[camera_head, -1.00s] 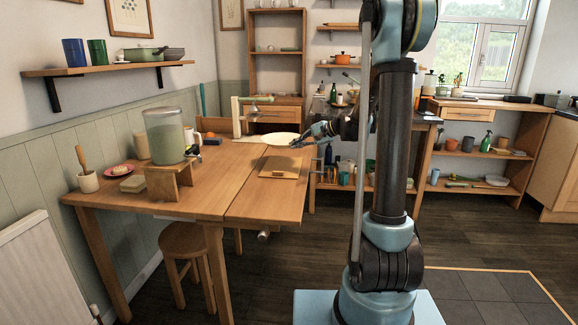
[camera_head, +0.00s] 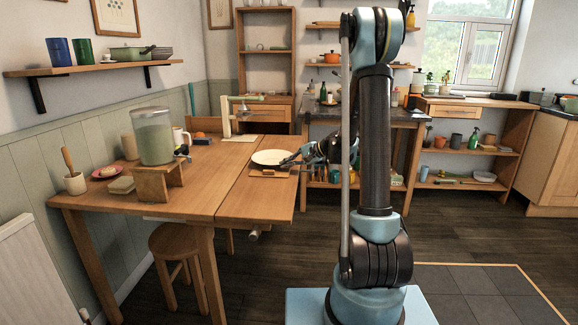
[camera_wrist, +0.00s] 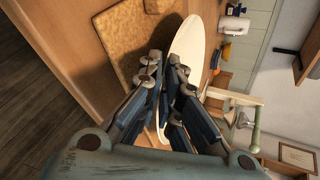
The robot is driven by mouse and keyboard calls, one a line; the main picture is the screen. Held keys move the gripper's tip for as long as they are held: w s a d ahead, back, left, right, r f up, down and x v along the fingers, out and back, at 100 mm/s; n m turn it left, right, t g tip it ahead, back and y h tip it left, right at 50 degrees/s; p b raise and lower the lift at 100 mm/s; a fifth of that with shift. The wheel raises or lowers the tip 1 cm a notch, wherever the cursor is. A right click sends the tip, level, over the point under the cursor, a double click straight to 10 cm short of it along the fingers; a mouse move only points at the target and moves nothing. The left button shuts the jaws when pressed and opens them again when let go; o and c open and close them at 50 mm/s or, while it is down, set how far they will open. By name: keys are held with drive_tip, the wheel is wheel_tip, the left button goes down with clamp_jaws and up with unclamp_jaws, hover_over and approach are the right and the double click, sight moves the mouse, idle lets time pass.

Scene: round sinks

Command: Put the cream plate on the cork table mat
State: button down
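The cream plate (camera_head: 268,157) is held by its right rim in my gripper (camera_head: 290,161), over the table near its right edge. The cork table mat (camera_head: 268,174) lies on the table, and the plate hides much of it in the head view. In the wrist view the plate (camera_wrist: 191,48) passes between the fingers of my gripper (camera_wrist: 170,88), which are closed on its rim. There the mat (camera_wrist: 125,42) shows beside the plate, with a dark shadow between them. The plate appears raised above the mat; the exact gap is hard to tell.
A mug (camera_head: 180,137) and a wooden stand with an arm (camera_head: 226,118) are farther back. The table (camera_head: 218,185) is bare left of the mat.

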drive_tip(key=c, duration=2.1)
unclamp_jaws()
drive_tip(key=shift+d+r, duration=0.1)
drive_tip(key=v, duration=1.1)
drive_tip(key=s+d+n+g+h, duration=0.2)
drive_tip(key=s+n+h, duration=0.3)
drive_tip(key=s, duration=1.8)
drive_tip(key=s+d+f+h, duration=0.2)
drive_tip(key=s+f, duration=0.1)
drive_tip(key=s, duration=0.2)
drive_tip(key=s+d+f+n+h, duration=0.1)
drive_tip(key=s+d+f+h, duration=0.1)
drive_tip(key=s, duration=0.4)
drive_tip(key=s+d+f+n+h, duration=0.1)
drive_tip(key=s+d+f+h, duration=0.1)
drive_tip(key=s+d+f, duration=0.1)
drive_tip(key=shift+s+d+f, duration=0.15)
drive_tip(key=shift+s+d, duration=0.2)
drive_tip(key=shift+s, duration=0.3)
drive_tip(key=shift+s+d+f, duration=0.15)
drive_tip(key=shift+s+d, duration=0.2)
drive_tip(key=shift+s, duration=0.35)
